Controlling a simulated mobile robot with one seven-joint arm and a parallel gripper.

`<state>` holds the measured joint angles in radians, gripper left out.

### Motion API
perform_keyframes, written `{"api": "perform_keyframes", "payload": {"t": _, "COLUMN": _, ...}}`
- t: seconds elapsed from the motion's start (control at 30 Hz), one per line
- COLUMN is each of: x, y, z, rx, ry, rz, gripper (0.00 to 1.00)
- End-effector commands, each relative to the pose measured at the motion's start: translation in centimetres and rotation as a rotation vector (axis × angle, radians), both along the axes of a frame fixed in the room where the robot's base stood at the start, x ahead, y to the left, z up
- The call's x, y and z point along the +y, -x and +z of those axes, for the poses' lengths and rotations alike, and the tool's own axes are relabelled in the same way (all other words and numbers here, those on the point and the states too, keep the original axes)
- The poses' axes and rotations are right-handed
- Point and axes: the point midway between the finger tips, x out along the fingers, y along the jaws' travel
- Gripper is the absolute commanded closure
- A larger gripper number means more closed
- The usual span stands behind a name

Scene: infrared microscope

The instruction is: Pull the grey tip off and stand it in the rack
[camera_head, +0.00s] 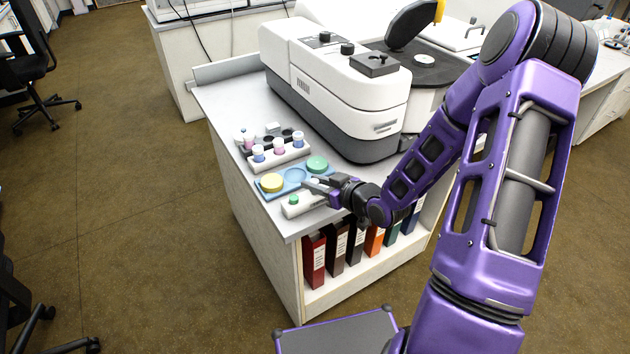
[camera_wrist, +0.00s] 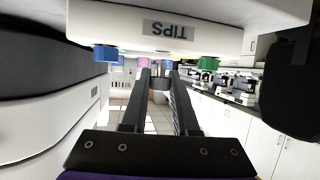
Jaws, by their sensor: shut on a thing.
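My gripper (camera_head: 306,184) is over the near end of the counter, with its fingers pointing left. In the wrist view it (camera_wrist: 160,82) is shut on a small grey piece, which looks like the grey tip (camera_wrist: 160,84). The white rack (camera_wrist: 240,40) labelled TIPS fills the top of this upside-down view, so it is below the fingers. I cannot tell whether the grey tip touches the rack. In the head view the rack (camera_head: 306,207) is partly hidden by my gripper.
Behind my gripper is a blue tray (camera_head: 294,177) with yellow (camera_head: 271,183) and green (camera_head: 317,164) round pieces. Vial racks (camera_head: 281,158) stand farther back. The large white microscope (camera_head: 345,90) stands close behind and right. Coloured binders (camera_head: 315,258) fill the shelf below.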

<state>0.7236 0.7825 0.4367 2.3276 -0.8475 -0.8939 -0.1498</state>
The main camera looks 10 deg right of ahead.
Motion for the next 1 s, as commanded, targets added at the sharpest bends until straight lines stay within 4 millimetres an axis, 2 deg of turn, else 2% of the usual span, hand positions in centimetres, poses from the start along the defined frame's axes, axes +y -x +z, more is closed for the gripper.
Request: {"api": "perform_keyframes", "payload": {"t": 1.0, "x": 0.0, "y": 0.01, "z": -0.44, "rx": -0.002, "ry": 0.001, "rz": 0.001, "gripper": 1.0}}
